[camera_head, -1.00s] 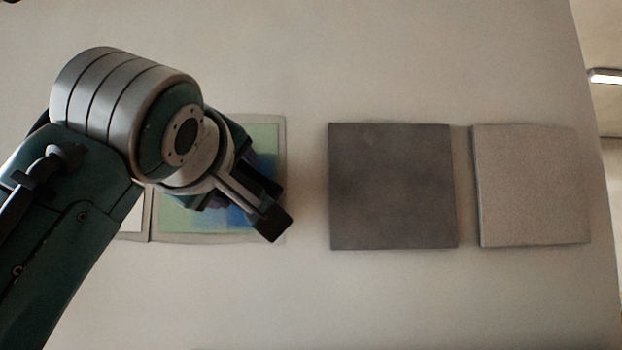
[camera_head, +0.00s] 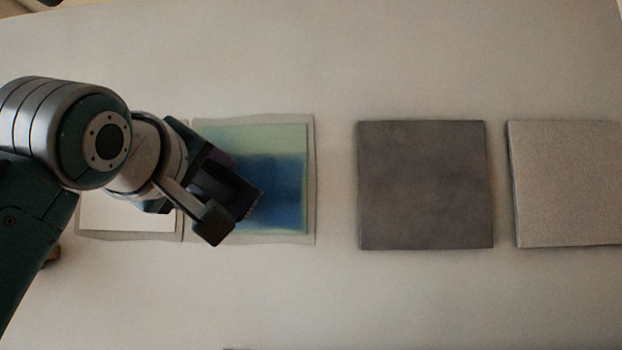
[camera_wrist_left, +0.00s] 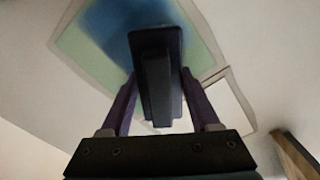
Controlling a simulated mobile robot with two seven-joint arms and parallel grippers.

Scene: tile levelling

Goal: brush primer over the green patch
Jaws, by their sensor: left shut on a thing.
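The green patch (camera_head: 290,138) lies on the wall-like pale surface, framed by a grey border. Blue primer (camera_head: 283,192) covers much of its middle and lower part; green shows along the top and in thin strips at the edges. My left gripper (camera_head: 236,213) is over the patch's lower left edge. In the left wrist view it is shut on a dark brush (camera_wrist_left: 156,80), whose head lies over the blue area (camera_wrist_left: 115,25). The bristles are hidden there, so contact cannot be told. My right gripper is not in view.
A white framed panel (camera_head: 120,212) adjoins the patch on the left, partly behind my arm. A dark grey tile (camera_head: 425,185) and a light grey speckled tile (camera_head: 570,185) are to the right. Pale surface between patch and dark tile is clear.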

